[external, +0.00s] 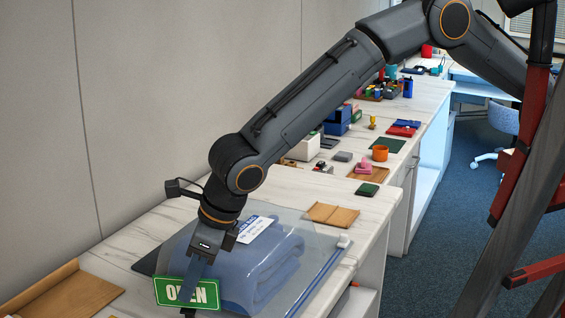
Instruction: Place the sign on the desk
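A green sign (174,292) with white "OPEN" lettering is at the lower left of the external view. My gripper (190,290) points down over it, and a finger crosses the sign's face near its right side. The sign looks upright, facing the camera. Whether the fingers are closed on the sign is hidden by the angle. The white marble-topped desk (135,238) lies beneath. Just right of the sign, a folded blue cloth in a clear bag (262,272) lies on the desk, with a white label (256,229) on it.
A wooden tray (65,296) is at the lower left. A brown folder (332,215) and a dark green block (367,189) lie behind the bag. Further back stand an orange mug (380,153) and a blue box (337,121). A blue chair (503,122) stands on the floor at right.

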